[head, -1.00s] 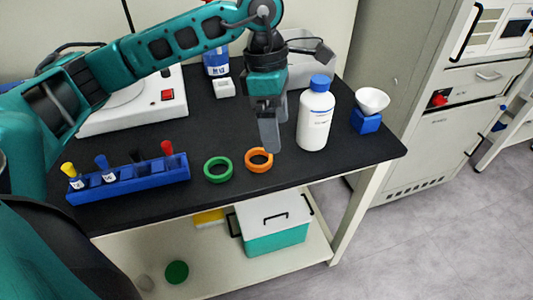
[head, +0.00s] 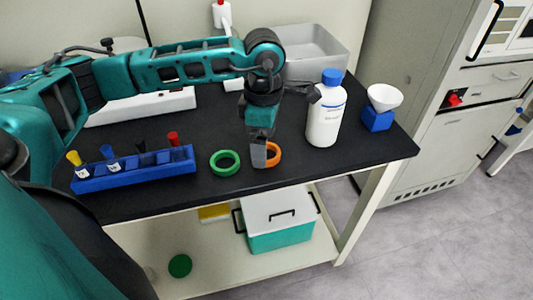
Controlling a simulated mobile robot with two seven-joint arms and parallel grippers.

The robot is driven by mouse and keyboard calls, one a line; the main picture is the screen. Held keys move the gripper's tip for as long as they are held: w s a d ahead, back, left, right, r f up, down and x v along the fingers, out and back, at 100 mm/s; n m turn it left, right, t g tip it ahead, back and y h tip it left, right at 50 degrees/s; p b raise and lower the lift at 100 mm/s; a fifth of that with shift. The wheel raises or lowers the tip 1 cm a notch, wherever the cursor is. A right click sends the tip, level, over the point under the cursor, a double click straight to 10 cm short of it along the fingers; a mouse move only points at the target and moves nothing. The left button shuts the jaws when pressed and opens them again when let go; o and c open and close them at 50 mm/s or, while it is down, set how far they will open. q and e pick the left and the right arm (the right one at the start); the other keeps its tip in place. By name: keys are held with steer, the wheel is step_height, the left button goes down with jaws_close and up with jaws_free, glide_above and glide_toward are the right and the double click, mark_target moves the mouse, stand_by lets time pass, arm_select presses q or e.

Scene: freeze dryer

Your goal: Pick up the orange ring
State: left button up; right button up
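The orange ring (head: 275,154) lies flat on the black bench top, near its front edge, just right of a green ring (head: 225,163). My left gripper (head: 260,163) points down at the orange ring's left side, and its fingers hide that part of the ring. The fingers line up one behind the other from here, so I cannot see the gap between them or whether they touch the ring. My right gripper is not in view.
A white bottle with a blue cap (head: 326,108) stands close right of my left gripper. A blue tube rack (head: 133,170) is at the left, and a white funnel on a blue block (head: 379,119) at the right. A grey bin (head: 308,52) stands behind.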

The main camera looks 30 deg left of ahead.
arm_select(q)
step_height(320, 180, down, 2)
steer(key=c, duration=1.1)
